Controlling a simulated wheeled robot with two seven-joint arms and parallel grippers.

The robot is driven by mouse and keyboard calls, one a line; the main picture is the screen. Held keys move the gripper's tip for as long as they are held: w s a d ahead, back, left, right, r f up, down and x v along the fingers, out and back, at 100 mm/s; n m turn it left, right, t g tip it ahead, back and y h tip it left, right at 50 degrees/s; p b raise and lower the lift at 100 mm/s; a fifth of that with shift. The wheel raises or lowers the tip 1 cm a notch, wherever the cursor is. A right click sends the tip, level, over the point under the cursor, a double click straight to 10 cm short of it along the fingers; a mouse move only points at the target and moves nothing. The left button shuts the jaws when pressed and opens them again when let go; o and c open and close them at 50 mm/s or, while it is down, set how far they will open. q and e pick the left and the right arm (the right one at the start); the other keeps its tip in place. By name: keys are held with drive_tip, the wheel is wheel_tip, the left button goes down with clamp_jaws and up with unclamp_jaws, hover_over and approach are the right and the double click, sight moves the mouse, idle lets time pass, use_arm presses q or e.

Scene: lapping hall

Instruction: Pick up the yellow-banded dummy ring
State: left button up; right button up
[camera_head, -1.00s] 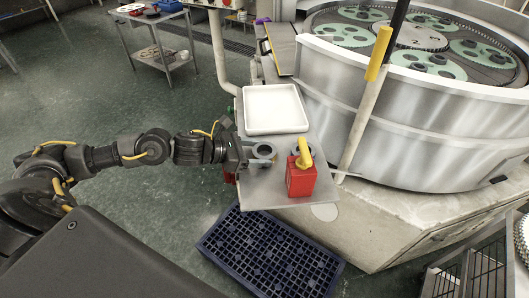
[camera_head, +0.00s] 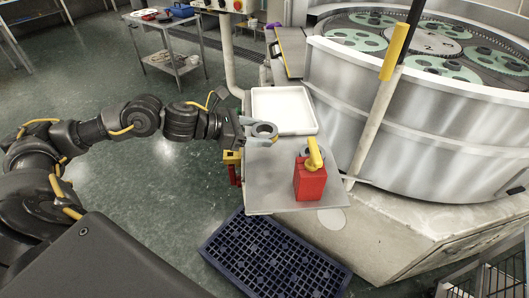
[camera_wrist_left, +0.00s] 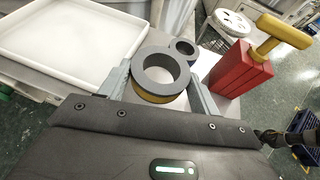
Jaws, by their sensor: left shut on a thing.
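The yellow-banded dummy ring (camera_head: 265,136) is a thick grey ring. In the left wrist view the ring (camera_wrist_left: 138,76) shows a yellow band around its lower side. My left gripper (camera_head: 262,134) is shut on it, with one finger on each side in the left wrist view (camera_wrist_left: 160,80). The ring appears held above the grey metal shelf (camera_head: 265,185). My right gripper is not in view.
A red can (camera_head: 310,184) with a yellow spout stands on the shelf, right of the held ring. A white tray (camera_head: 283,131) lies behind. The large lapping machine (camera_head: 390,125) bounds the right. A dark blue grid crate (camera_head: 275,255) is on the floor below.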

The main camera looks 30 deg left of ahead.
use_arm(q)
drive_tip(key=w+a+r+b, duration=0.1)
drive_tip(key=a+r+b, duration=0.3)
drive_tip(key=a+r, duration=0.3)
drive_tip(key=shift+w+a+b, duration=0.3)
drive_tip(key=shift+a+b, duration=0.1)
drive_tip(key=shift+a, duration=1.75)
